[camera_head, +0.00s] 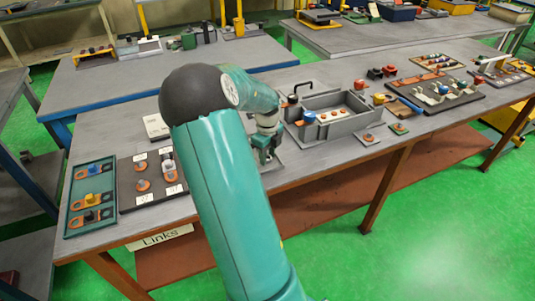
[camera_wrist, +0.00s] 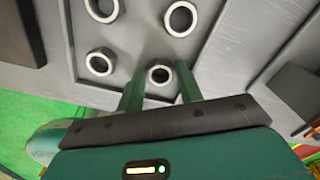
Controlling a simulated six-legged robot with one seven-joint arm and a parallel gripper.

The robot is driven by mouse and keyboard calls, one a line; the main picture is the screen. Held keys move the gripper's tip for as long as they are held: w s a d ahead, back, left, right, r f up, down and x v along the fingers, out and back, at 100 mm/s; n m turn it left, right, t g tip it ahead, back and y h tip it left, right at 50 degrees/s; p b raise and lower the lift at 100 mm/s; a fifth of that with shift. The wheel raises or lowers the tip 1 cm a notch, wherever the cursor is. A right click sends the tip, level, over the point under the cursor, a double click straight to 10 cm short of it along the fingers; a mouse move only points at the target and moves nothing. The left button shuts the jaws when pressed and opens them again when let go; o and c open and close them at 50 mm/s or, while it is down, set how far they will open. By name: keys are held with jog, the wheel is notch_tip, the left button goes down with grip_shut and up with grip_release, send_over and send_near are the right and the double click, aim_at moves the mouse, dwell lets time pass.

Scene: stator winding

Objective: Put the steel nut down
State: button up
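Several grey steel nuts lie flat on a grey tray floor (camera_wrist: 135,35) in the wrist view. One steel nut (camera_wrist: 160,74) lies between the tips of my gripper's two green fingers; the others, such as one nut (camera_wrist: 100,62), lie farther out. My gripper (camera_wrist: 160,68) points down with its fingers apart, and small gaps seem to show on both sides of the nut. In the head view my gripper (camera_head: 266,155) is low over the bench, just left of the grey walled box. The nuts are hidden there by my arm.
The grey walled box (camera_head: 345,126) holds orange parts and stands right of my gripper. A dark board (camera_head: 127,190) with labelled orange parts and a teal tray (camera_head: 72,212) lie to the left. Bare bench (camera_head: 215,218) shows near the front edge.

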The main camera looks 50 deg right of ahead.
notch_tip(320, 180, up, 12)
jog(key=w+a+r+n+t+y, duration=0.15)
jog(key=a+r+n, duration=0.25)
jog(key=a+n, duration=0.7)
jog(key=w+a+r+n+t, duration=0.15)
jog(key=a+r+n, duration=0.25)
jog(key=a+n, duration=0.75)
jog(key=s+a+n+t, duration=0.1)
jog(key=s+a+n, duration=0.2)
jog(key=a, duration=0.3)
jog(key=s+a+r+n+h, duration=0.1)
jog(key=s+a+n, duration=0.2)
jog(key=a+n, duration=0.3)
jog(key=s+a+n+t, duration=0.1)
jog(key=s+a+n, duration=0.3)
jog(key=a, duration=0.4)
jog(key=shift+r+n+t, duration=0.15)
jog(key=shift+n+t, duration=0.15)
jog(key=shift+n, duration=0.05)
jog(key=shift+d+h, duration=0.15)
jog(key=shift+h, duration=0.1)
